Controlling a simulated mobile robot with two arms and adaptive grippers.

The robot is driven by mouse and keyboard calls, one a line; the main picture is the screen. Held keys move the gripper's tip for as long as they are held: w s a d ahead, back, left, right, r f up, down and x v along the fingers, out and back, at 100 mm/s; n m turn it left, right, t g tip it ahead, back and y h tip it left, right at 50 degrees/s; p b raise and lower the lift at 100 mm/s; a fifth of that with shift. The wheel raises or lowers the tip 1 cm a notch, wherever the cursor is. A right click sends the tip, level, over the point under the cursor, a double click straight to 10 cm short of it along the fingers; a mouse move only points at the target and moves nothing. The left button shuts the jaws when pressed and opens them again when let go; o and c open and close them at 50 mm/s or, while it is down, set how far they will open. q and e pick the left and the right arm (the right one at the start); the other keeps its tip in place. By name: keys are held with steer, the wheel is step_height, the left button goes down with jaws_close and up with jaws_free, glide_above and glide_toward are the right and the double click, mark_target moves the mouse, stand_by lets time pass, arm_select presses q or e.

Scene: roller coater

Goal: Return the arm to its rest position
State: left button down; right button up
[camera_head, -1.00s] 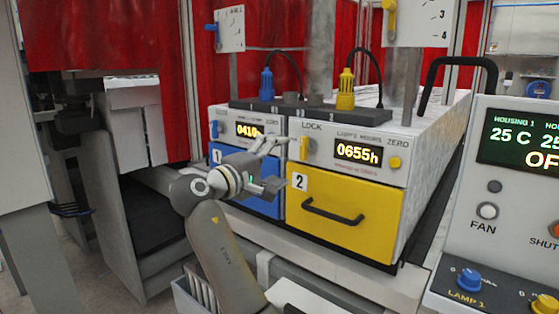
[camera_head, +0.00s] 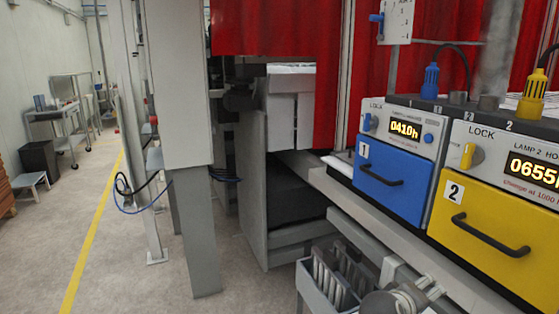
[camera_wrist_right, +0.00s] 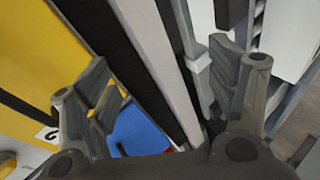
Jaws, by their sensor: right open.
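My right gripper (camera_wrist_right: 160,65) is open and empty in the right wrist view, its two grey fingers spread apart. In the head view, part of my right arm (camera_head: 398,299) shows low at the bottom edge, in front of and below the drawers; most of it is cut off. The blue drawer 1 (camera_head: 392,187) and the yellow drawer 2 (camera_head: 490,222) are shut. The blue drawer (camera_wrist_right: 138,132) and the yellow drawer (camera_wrist_right: 50,45) also show in the right wrist view, apart from the fingers. My left gripper is not in view.
A grey bin (camera_head: 318,298) with upright slats stands low beside my right arm. A grey machine post (camera_head: 193,230) and a red curtain (camera_head: 275,28) are left of the drawers. Open floor with a yellow line (camera_head: 92,240) lies at the left.

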steer(key=s+a+f+m+g+y, duration=0.1)
steer(key=s+a+f+y, duration=0.1)
steer(key=s+f, duration=0.45)
steer(key=s+a+f+y, duration=0.2)
steer(key=s+f+y, duration=0.1)
steer(key=s+f, duration=0.35)
steer(key=s+a+f+m+g+y, duration=0.15)
steer(key=s+a, duration=0.25)
steer(key=s, duration=0.5)
steer(key=s+a+f+g+y, duration=0.1)
steer(key=s+a+f+y, duration=0.15)
steer(key=s, duration=0.65)
step_height(320, 180, down, 26)
steer(key=s+g, duration=0.1)
steer(key=g, duration=0.1)
steer(key=s+d+f, duration=0.2)
steer(key=s+f, duration=1.4)
steer(key=s, duration=0.1)
steer(key=shift+g, duration=0.45)
steer(key=shift+d+f+n, duration=0.1)
steer(key=shift+n, duration=0.15)
steer(key=shift+c, duration=0.4)
